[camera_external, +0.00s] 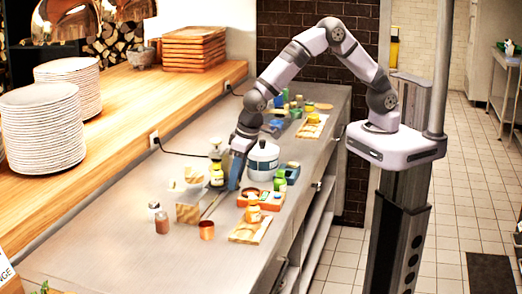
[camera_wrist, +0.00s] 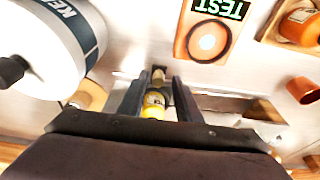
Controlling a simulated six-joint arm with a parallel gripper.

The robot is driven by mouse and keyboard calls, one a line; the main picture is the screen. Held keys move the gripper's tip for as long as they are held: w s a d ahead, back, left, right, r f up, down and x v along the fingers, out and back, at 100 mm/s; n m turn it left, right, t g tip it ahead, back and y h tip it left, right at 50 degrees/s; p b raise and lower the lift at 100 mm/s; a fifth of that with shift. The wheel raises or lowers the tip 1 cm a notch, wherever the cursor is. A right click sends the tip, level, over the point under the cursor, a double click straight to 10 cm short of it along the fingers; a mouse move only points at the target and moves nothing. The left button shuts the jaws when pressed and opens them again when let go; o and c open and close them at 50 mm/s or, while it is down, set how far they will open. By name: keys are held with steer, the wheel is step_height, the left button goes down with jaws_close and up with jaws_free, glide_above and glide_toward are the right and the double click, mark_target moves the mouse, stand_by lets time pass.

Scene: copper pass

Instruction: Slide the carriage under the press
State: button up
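My gripper (camera_wrist: 161,80) points down at the steel counter, with its two fingers apart. In the external view, my gripper (camera_external: 235,180) is low over the counter, left of the white canister. A small brownish knob-like piece (camera_wrist: 158,74) shows between the fingertips; I cannot tell if it belongs to the carriage. A yellow-topped jar (camera_wrist: 153,104) shows between the fingers, nearer the palm in the picture; no grip on it is visible. A narrow dark rail (camera_external: 213,204) runs along the counter by the gripper. The wood-and-clear structure (camera_external: 188,192) left of it may be the press.
The white canister (camera_external: 263,160) stands close right of my gripper.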

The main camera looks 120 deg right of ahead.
steer(key=shift+r+p, duration=2.05)
steer(key=shift+r, duration=0.95)
steer(key=s+a+r+n, duration=0.1)
steer(key=s+a, duration=0.1)
steer(key=s, duration=0.2)
steer(key=s+a+r+n, duration=0.1)
steer(key=s+n, duration=0.1)
steer(key=s, duration=0.2)
steer(key=s+a+r+n+g+y, duration=0.1)
steer(key=s+a, duration=0.1)
steer(key=s, duration=0.2)
steer(key=shift+a+r, duration=0.2)
steer(key=shift+a, duration=0.1)
steer(key=s+a+n, duration=0.2)
steer(key=s, duration=0.5)
steer(key=s+a+n+g+y, duration=0.1)
steer(key=s+a+n, duration=0.1)
steer(key=s, duration=0.5)
steer(key=shift+n, duration=0.5)
